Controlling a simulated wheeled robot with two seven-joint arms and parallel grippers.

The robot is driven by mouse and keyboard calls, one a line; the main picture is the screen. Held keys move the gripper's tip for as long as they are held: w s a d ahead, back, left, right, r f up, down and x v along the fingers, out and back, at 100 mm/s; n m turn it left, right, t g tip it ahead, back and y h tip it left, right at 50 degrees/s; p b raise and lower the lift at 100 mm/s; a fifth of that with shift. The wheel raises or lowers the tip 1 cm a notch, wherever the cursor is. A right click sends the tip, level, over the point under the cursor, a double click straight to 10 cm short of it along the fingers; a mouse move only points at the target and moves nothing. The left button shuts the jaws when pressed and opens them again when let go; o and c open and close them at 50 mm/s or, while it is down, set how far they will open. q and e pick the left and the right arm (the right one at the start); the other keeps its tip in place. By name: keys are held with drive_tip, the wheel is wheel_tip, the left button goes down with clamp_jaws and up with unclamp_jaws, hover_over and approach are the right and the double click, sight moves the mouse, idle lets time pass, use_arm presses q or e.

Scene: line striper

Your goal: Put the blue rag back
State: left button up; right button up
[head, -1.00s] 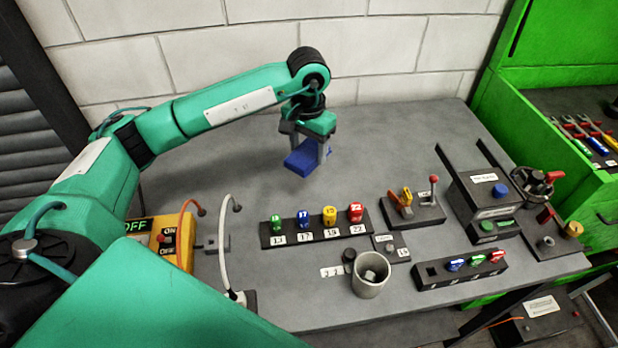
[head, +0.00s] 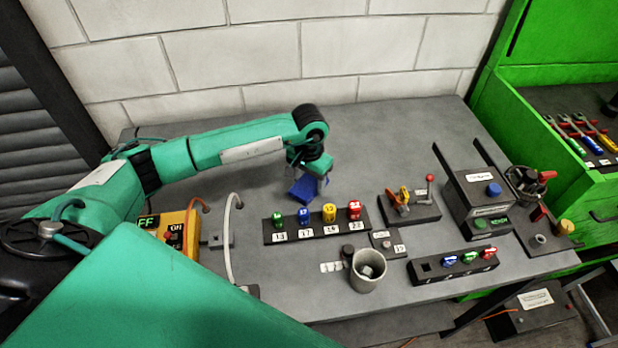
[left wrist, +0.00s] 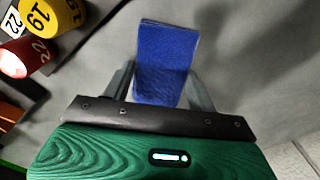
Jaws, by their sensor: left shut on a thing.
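The blue rag (head: 302,190) is a small blue block-like folded cloth. My left gripper (head: 314,178) is shut on it, over the grey table (head: 370,150) behind the row of numbered pieces. In the left wrist view the rag (left wrist: 166,60) sits between the two fingers of the gripper (left wrist: 166,85) and extends past their tips. I cannot tell whether the rag touches the table. My right gripper is not in view.
A rack (head: 318,234) with green, blue, yellow and red numbered pieces stands just in front of the rag. A grey cup (head: 367,275), a lever block (head: 411,210) and a second rack (head: 453,268) stand nearer and right. The table's back is clear.

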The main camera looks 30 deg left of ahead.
sight(309, 183)
use_arm(q)
drive_tip(key=shift+f, duration=0.2)
drive_tip(key=o, duration=0.9)
drive_tip(key=shift+o, duration=0.2)
drive_tip(key=shift+r, duration=0.1)
drive_tip(key=shift+r, duration=0.1)
wheel_tip(309, 183, up, 12)
drive_tip(key=b, duration=0.4)
